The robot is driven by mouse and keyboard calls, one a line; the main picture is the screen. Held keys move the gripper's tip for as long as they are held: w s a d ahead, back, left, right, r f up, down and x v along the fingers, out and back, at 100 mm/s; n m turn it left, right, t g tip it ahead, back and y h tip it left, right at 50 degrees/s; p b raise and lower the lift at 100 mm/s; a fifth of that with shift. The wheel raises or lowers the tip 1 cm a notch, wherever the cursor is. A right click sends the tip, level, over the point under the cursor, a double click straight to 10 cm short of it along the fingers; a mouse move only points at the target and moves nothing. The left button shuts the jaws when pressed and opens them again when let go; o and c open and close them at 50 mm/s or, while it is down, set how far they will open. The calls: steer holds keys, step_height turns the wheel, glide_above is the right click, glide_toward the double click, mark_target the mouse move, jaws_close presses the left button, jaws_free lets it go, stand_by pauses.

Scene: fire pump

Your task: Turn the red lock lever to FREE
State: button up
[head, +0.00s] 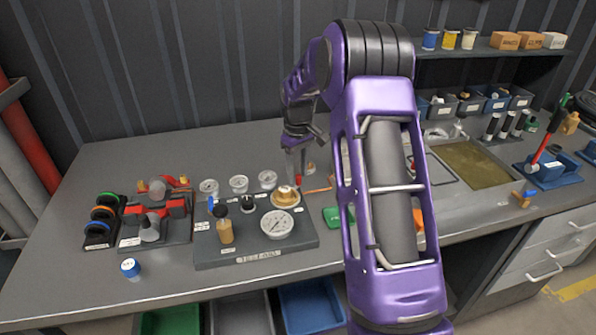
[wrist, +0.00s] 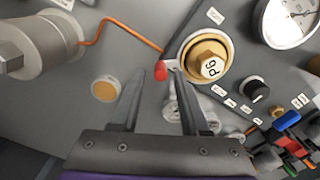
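The red lock lever (wrist: 161,71) shows as a short red tip on a pale arm, beside a tan round fitting (wrist: 205,57) with a brass hex knob. In the head view the red tip (head: 298,181) is just behind the same fitting (head: 285,197) on the grey panel. My gripper (wrist: 154,72) is open, with its fingers apart. In the wrist view the red tip appears between the fingertips, closer to the right one; I cannot tell if they touch. In the head view my gripper (head: 298,165) is low above the panel's back edge. No FREE mark is readable.
Gauges (head: 278,224) and a dark knob (wrist: 256,91) stand on the panel near the fitting. Red clamp parts (head: 160,210) sit at left. The front left bench is mostly clear.

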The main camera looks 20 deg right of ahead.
mark_target(298, 175)
stand_by(0.3)
step_height(298, 175, up, 17)
steer(key=shift+r, duration=0.2)
steer(key=shift+s, duration=0.15)
stand_by(0.5)
